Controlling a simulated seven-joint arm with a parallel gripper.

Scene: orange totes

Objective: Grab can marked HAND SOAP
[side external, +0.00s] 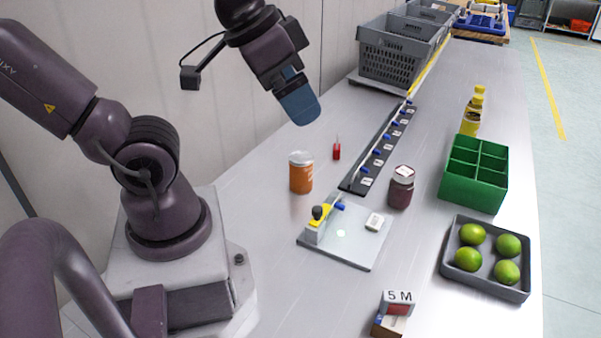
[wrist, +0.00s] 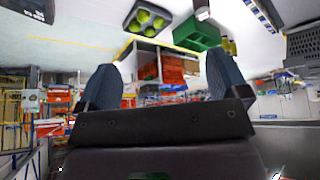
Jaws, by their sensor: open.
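No HAND SOAP lettering is legible in either view. An orange can (side external: 300,176) with a white lid stands upright on the table, left of centre in the side view. A dark red jar (side external: 400,192) with a pale marked top stands further right, beyond the grey plate. I cannot tell which one bears the words. My gripper (side external: 302,112) is raised above the table, up and behind the orange can in the picture, touching nothing. In the wrist view its two blue fingers (wrist: 162,80) are wide apart with nothing between them.
A grey plate (side external: 350,247) with a yellow-and-black fixture lies near the orange can. A black rail (side external: 378,150), a small red item (side external: 337,151), a green divided box (side external: 442,186), a lime tray (side external: 485,287), a yellow bottle (side external: 472,118) and grey crates (side external: 394,66) stand around.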

